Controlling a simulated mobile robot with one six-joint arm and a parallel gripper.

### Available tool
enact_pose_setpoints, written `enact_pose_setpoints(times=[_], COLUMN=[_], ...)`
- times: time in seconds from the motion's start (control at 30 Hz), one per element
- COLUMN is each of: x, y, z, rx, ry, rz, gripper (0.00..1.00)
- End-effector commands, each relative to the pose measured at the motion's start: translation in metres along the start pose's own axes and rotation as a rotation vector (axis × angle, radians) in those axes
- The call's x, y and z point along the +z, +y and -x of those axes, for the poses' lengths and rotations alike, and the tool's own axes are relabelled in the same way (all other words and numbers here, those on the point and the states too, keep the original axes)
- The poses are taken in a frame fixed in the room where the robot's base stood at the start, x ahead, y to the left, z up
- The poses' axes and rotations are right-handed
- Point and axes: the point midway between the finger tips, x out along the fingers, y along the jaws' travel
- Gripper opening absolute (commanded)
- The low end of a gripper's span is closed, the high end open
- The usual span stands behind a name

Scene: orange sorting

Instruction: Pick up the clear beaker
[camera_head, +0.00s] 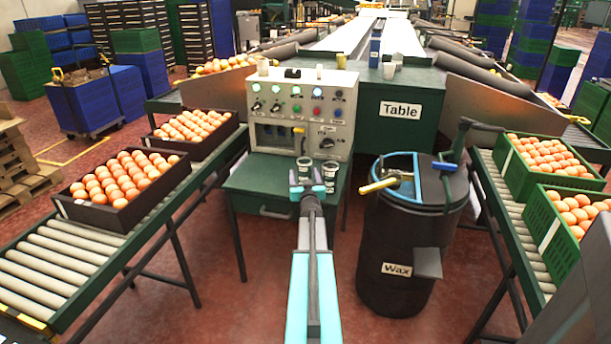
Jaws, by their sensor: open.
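Two small cylindrical vessels stand on the green stand in front of the control panel: a left one (304,168) and a right one (330,172). They look grey and dark with pale rims. They are too small to tell whether either is the clear beaker. My gripper (307,189) is open, just in front of them in the picture, and nothing shows between its fingers. The fingers overlap the lower part of the left vessel. I cannot tell whether they touch it.
The control panel (300,108) rises behind the vessels. A black wax barrel (400,285) stands right of my arm. Roller conveyors (62,248) with orange crates flank both sides. Small cups, including a pale one (388,70), stand on the green table (400,135) behind.

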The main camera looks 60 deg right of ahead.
Motion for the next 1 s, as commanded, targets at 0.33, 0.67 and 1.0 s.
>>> enact_pose_setpoints(times=[0.33, 0.67, 1.0], x=[-0.0002, -0.0001, -0.0002], y=[0.0002, 0.0005, 0.0007], z=[-0.0051, -0.0049, -0.0049], rx=[0.0, 0.001, 0.001], ry=[0.0, 0.0, 0.0], rz=[-0.001, -0.001, -0.001], gripper=[0.66, 0.66, 0.21])
